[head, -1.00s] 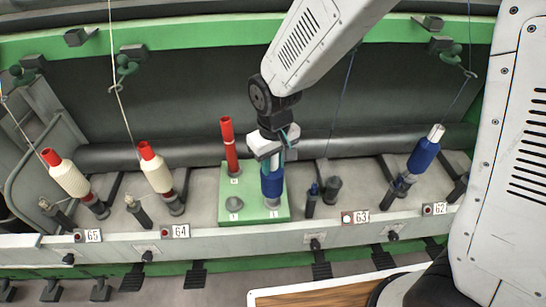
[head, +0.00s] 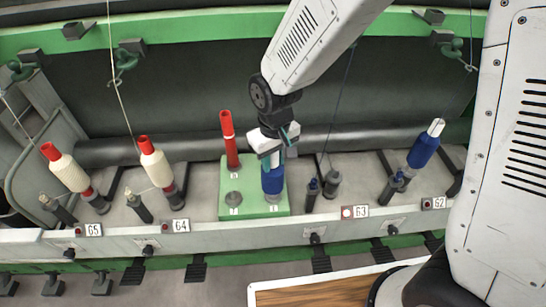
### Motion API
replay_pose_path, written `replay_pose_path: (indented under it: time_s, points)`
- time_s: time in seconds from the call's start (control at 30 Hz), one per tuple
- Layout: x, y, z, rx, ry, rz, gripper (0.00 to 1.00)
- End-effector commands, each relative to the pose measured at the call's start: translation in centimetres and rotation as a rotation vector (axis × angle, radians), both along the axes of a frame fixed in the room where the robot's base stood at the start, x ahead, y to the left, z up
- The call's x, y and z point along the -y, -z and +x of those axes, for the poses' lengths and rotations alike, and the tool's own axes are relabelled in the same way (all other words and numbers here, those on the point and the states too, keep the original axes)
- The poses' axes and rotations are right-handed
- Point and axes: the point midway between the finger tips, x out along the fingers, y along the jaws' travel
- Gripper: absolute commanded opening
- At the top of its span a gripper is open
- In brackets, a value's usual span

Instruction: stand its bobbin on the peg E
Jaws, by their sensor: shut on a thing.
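My gripper (head: 276,147) points down over the front right of a green board (head: 250,202). It is shut on the top of a blue bobbin (head: 273,181), which stands about upright at that corner. The bobbin hides any peg under it, and I cannot tell whether its foot touches the board. A red tube (head: 230,140) stands at the board's back left. A bare grey peg (head: 234,198) is at the front left. The small labels on the board are too small to read, so I cannot tell which peg is E.
Red-topped cream bobbins stand tilted at stations 65 (head: 66,170) and 64 (head: 154,162). Another blue bobbin (head: 424,148) leans at station 62. Two dark spindles (head: 323,187) stand close to the right of the board, near station 63. A front rail runs before them.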

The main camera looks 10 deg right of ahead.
Motion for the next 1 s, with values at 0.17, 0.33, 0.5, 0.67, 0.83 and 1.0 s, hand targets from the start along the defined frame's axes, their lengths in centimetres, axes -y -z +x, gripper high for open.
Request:
replay_pose_path:
  time_s: [0.17,0.33,0.5,0.67,0.83,1.0]
  points:
    - [0.0,0.0,0.0,0.000,0.000,0.000,0.00]
    - [0.0,0.0,0.0,0.000,0.000,0.000,0.54]
    - [0.0,0.1,0.0,-0.001,0.000,0.000,0.54]
    - [0.0,-0.4,0.0,0.000,0.000,0.000,0.54]
    - [0.0,-2.9,0.0,0.004,0.000,0.002,0.54]
    - [0.0,-5.8,-0.1,0.004,0.000,0.002,0.54]
